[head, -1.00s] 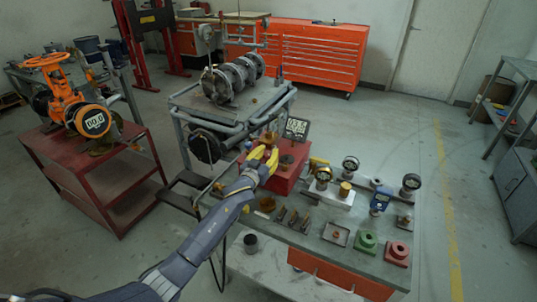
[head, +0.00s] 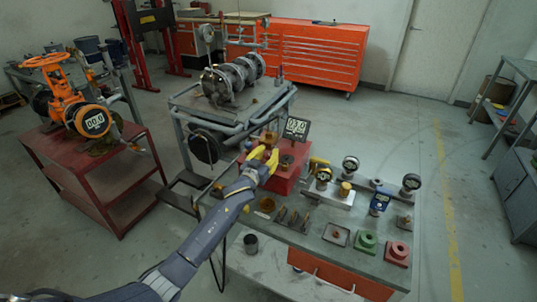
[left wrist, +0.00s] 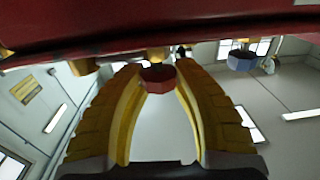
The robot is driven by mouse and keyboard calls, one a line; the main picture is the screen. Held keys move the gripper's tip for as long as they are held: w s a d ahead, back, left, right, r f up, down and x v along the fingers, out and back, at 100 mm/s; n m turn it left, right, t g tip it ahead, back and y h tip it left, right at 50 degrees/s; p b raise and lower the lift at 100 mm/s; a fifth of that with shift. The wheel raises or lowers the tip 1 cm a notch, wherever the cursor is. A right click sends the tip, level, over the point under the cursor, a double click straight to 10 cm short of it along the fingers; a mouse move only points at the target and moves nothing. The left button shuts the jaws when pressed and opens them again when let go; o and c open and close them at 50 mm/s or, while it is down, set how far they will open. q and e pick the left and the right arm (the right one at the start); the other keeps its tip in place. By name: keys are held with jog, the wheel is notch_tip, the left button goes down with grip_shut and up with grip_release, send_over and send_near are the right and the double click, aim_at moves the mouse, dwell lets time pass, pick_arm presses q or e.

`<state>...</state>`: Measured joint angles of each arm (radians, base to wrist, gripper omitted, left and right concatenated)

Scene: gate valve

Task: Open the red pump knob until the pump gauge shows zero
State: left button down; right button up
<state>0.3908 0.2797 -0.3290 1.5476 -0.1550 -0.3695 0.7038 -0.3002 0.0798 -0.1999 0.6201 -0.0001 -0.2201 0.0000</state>
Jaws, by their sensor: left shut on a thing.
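The red pump (head: 287,181) is a red box on the workbench, with a dark display gauge (head: 296,128) standing behind it. The gauge's small digits look like 03.0. My left gripper (head: 264,155), with yellow fingers, reaches to the left side of the pump. In the left wrist view, the red faceted knob (left wrist: 158,78) sits between the tips of the two curved fingers, which are shut on it. In the head view the fingers hide most of the knob. My right gripper is not in view.
Small gauges, a blue meter (head: 380,201), a green block (head: 363,241) and a pink-red block (head: 397,253) stand on the workbench to the right. A metal pipe assembly (head: 233,78) is behind. An orange valve (head: 78,110) with its own display stands on a red cart (head: 103,195).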

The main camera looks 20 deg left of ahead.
pick_arm(q)
jog(key=shift+a, duration=0.1)
jog(key=c, duration=1)
grip_release()
jog(key=shift+s, duration=0.15)
jog(key=s+a, duration=0.1)
jog(key=s, duration=1)
jog(key=shift+s+a, duration=0.25)
jog(key=shift+s, duration=0.1)
